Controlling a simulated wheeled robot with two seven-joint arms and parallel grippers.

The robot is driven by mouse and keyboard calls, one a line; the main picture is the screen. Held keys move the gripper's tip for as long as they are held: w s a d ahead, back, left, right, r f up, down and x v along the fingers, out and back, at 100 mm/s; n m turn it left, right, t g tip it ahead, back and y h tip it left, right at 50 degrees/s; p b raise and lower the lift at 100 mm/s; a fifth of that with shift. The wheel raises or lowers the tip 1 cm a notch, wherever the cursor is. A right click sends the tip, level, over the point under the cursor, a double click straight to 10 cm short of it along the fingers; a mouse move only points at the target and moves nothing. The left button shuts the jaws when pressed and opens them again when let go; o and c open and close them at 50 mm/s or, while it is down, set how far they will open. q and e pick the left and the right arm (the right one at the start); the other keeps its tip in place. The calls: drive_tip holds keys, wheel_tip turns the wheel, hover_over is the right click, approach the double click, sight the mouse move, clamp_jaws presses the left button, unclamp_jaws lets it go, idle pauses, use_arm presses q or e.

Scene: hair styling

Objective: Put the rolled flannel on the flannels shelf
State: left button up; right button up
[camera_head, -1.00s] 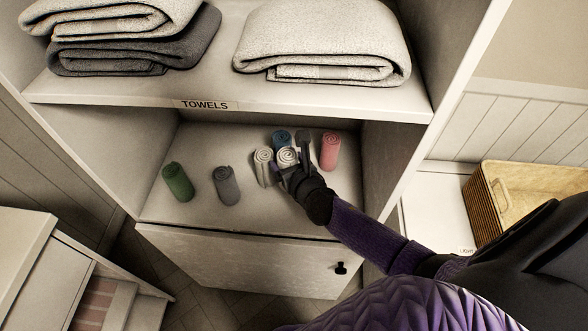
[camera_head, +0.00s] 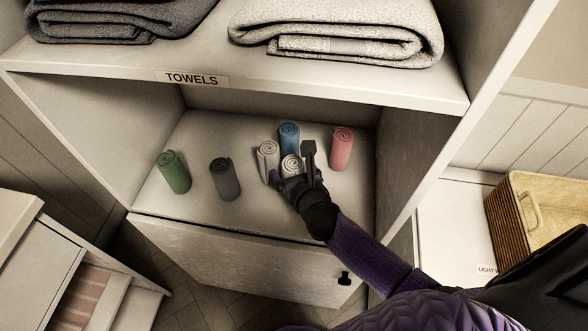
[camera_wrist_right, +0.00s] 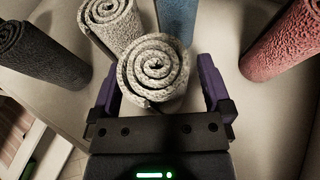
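A cream rolled flannel (camera_head: 291,165) stands upright on the lower shelf (camera_head: 228,130), among other rolls. My right gripper (camera_head: 293,172) has one finger on each side of it. In the right wrist view the flannel's spiral top (camera_wrist_right: 153,70) lies between the two spread purple fingers (camera_wrist_right: 160,95), with a visible gap at the right finger. The gripper looks open around the flannel, not closed on it. The flannel's lower part is hidden by the gripper. No flannels label shows. My left gripper is out of view.
Close by stand a beige roll (camera_head: 268,160), a blue roll (camera_head: 289,137) and a pink roll (camera_head: 341,149). Dark grey (camera_head: 224,179) and green (camera_head: 173,172) rolls stand left. Above is the shelf labelled TOWELS (camera_head: 192,79). A wicker basket (camera_head: 530,214) is at right.

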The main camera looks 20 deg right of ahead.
drive_tip(key=shift+r, duration=0.3)
use_arm(q)
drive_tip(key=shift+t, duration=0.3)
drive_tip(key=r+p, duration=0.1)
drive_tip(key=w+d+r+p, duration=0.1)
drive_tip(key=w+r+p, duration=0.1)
drive_tip(key=p, duration=0.1)
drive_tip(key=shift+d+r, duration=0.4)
use_arm(e)
drive_tip(key=d+v, duration=0.1)
drive_tip(key=v, duration=1.1)
drive_tip(key=shift+a, duration=0.45)
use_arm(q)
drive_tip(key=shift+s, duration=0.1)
